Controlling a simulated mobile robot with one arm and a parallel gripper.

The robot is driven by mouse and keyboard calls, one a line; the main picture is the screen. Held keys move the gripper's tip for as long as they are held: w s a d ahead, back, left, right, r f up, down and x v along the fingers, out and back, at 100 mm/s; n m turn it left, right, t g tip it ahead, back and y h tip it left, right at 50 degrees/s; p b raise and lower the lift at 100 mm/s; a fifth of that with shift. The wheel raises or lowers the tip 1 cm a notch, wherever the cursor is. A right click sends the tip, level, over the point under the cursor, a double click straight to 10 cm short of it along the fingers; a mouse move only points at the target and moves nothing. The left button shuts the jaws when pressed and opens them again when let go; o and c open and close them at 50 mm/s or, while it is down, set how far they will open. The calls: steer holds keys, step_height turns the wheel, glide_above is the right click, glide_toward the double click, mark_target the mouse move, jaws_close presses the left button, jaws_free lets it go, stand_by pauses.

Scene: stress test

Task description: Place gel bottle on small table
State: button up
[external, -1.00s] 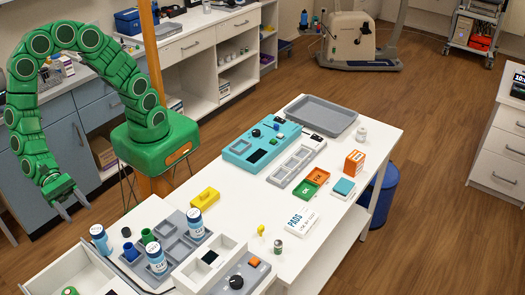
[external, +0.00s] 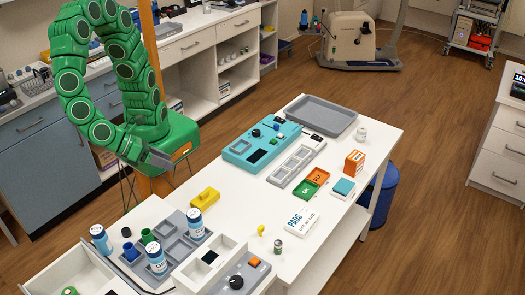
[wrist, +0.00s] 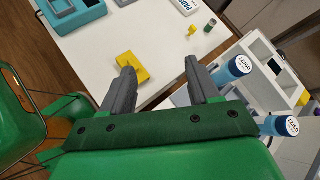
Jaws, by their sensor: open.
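Three blue-and-white bottles stand at the front left: one at the grey tray's upper right (external: 196,223), one at its front (external: 156,258), and one by the drawer (external: 101,240). Their labels are too small to tell which is the gel bottle. Two bottles show at the right in the wrist view (wrist: 236,70) (wrist: 279,126). A white table (external: 340,205) runs through the middle; I cannot tell whether it is the small table. My gripper (external: 160,158) is open and empty, raised near my green base, apart from the bottles. Its fingers (wrist: 161,88) are spread in the wrist view.
A yellow block (external: 205,198) lies between my gripper and the bottles. The table bears a teal device (external: 262,142), a grey tray (external: 320,116), an orange box (external: 354,162) and a pads box (external: 301,222). An open drawer (external: 85,270) juts out at front left.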

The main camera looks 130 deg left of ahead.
steer(key=s+a+r+n+g, duration=0.1)
steer(key=s+a+n+g, duration=0.3)
steer(key=a, duration=0.5)
steer(key=s+a+r+n+g, duration=0.1)
steer(key=s+a+n+g, duration=0.2)
steer(key=a+n, duration=0.5)
steer(key=s+a+r+n+g+h, duration=0.1)
steer(key=s+a+n+h, duration=0.1)
steer(key=s+n, duration=0.3)
steer(key=s+a+r+n+g+h, duration=0.1)
steer(key=s+a+r+n+h, duration=0.1)
steer(key=s+n+h, duration=0.3)
steer(key=s, duration=0.3)
steer(key=shift+a+n+g+h, duration=0.15)
steer(key=shift+n+g+h, duration=0.15)
steer(key=shift+g, duration=0.1)
